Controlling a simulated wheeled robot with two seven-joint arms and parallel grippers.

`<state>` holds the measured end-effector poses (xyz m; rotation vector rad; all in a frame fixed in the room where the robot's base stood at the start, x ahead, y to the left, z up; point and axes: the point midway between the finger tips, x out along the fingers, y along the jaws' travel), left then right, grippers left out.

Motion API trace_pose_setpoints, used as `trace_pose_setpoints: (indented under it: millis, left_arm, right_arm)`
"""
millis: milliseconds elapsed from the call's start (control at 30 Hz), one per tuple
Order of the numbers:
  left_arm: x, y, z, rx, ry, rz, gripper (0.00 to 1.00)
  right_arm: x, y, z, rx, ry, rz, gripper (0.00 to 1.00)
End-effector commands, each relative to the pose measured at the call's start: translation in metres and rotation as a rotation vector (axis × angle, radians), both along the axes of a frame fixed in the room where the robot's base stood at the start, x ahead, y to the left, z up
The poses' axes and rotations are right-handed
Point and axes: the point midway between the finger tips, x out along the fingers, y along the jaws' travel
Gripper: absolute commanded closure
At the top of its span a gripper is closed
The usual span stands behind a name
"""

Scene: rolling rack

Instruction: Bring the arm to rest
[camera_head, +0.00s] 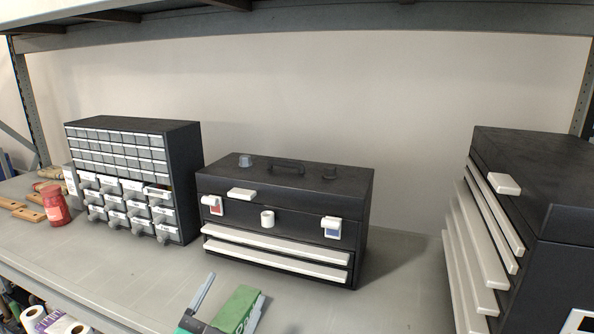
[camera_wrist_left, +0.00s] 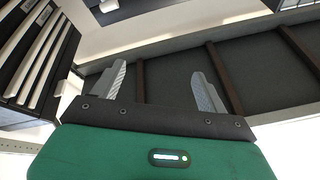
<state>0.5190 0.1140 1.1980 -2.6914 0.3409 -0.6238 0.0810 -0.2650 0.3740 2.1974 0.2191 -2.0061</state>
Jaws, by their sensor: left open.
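My left gripper (camera_head: 228,300) is at the bottom edge of the head view, with its green body and a grey finger showing in front of the middle toolbox. In the left wrist view my left gripper (camera_wrist_left: 157,80) has its two grey fingers wide apart with nothing between them. It is tilted so that this view looks up at the underside of a shelf. My right gripper is in neither view.
A black toolbox (camera_head: 284,207) stands mid-shelf, with a small-drawer cabinet (camera_head: 135,180) to its left and a larger drawer chest (camera_head: 540,205) at right. A red jar (camera_head: 56,207) stands far left. The upper shelf (camera_head: 300,17) overhangs. Bare shelf surface (camera_head: 400,290) lies between toolbox and chest.

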Motion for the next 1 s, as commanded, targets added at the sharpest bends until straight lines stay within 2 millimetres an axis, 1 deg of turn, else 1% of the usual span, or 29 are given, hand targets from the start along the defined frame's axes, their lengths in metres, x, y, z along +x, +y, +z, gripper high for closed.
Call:
trace_pose_setpoints:
  millis: [33,67,100,167,200,267,300,367,400,433,500,600,667,700,867,900,1000]
  left_arm:
    - [0.000,0.016,-0.027,-0.027,0.119,0.058,0.24]
    - [0.000,0.025,-0.043,-0.038,0.190,0.092,0.24]
    - [-0.003,0.036,-0.065,-0.050,0.285,0.134,0.24]
    - [-0.011,0.053,-0.100,-0.064,0.431,0.192,0.24]
    - [-0.019,0.063,-0.123,-0.070,0.530,0.227,0.24]
    - [-0.035,0.076,-0.157,-0.075,0.680,0.273,0.24]
    - [-0.049,0.083,-0.180,-0.075,0.781,0.300,0.24]
    - [-0.072,0.093,-0.210,-0.071,0.926,0.330,0.24]
    - [-0.088,0.098,-0.227,-0.069,1.013,0.345,0.24]
    - [-0.100,0.100,-0.239,-0.064,1.077,0.354,0.24]
    - [-0.126,0.106,-0.261,-0.055,1.204,0.367,0.24]
    - [-0.162,0.111,-0.284,-0.041,1.361,0.376,0.24]
    - [-0.183,0.113,-0.295,-0.032,1.446,0.377,0.24]
    - [-0.196,0.114,-0.301,-0.026,1.500,0.377,0.24]
    - [-0.248,0.116,-0.320,0.000,1.699,0.363,0.24]
    - [-0.239,0.115,-0.332,0.001,1.690,0.364,0.24]
    - [-0.231,0.114,-0.357,0.004,1.695,0.364,0.24]
  right_arm:
    - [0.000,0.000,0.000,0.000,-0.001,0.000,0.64]
    - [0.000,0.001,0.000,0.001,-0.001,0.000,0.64]
    - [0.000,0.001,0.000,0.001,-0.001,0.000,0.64]
    - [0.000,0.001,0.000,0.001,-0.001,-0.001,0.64]
    - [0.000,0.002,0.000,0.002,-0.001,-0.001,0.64]
    - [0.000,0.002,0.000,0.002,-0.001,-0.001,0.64]
    - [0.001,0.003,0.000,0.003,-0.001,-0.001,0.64]
    - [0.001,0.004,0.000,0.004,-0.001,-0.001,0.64]
    - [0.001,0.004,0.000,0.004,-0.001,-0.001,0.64]
    - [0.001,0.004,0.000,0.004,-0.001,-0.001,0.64]
    - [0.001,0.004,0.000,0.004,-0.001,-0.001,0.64]
    - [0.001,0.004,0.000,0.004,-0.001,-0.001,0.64]
    - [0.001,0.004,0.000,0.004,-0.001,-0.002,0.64]
    - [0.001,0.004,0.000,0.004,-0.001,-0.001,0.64]
    - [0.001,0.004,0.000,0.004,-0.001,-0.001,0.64]
    - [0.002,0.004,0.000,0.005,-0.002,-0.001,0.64]
    - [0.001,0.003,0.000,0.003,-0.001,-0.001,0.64]
